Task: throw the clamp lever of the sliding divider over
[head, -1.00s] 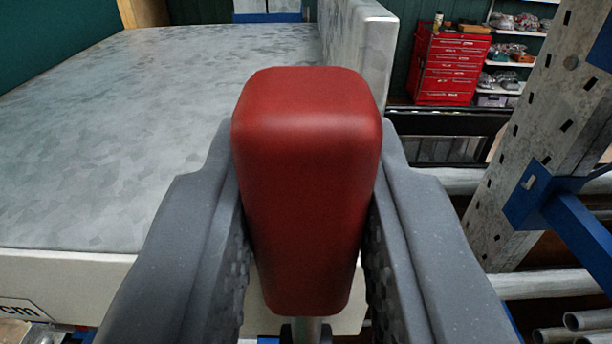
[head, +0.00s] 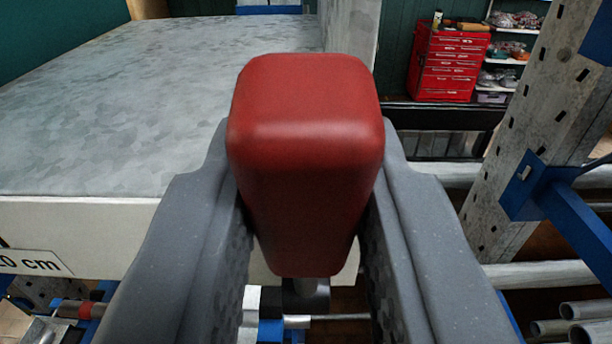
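The red grip of the clamp lever (head: 305,150) stands large in the middle of the head view, with a short metal stem under its lower end. My gripper (head: 306,200) has one grey finger on each side of the red grip, and both pads appear to press on it. The sliding divider (head: 350,35) looks to be the upright galvanised plate behind the grip, largely hidden by it. The lever's pivot is hidden below the grip and fingers.
A perforated upright (head: 535,120) with a blue bracket (head: 525,187) stands close on the right. Pipes (head: 580,325) lie lower right. A red tool chest (head: 448,62) is far back.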

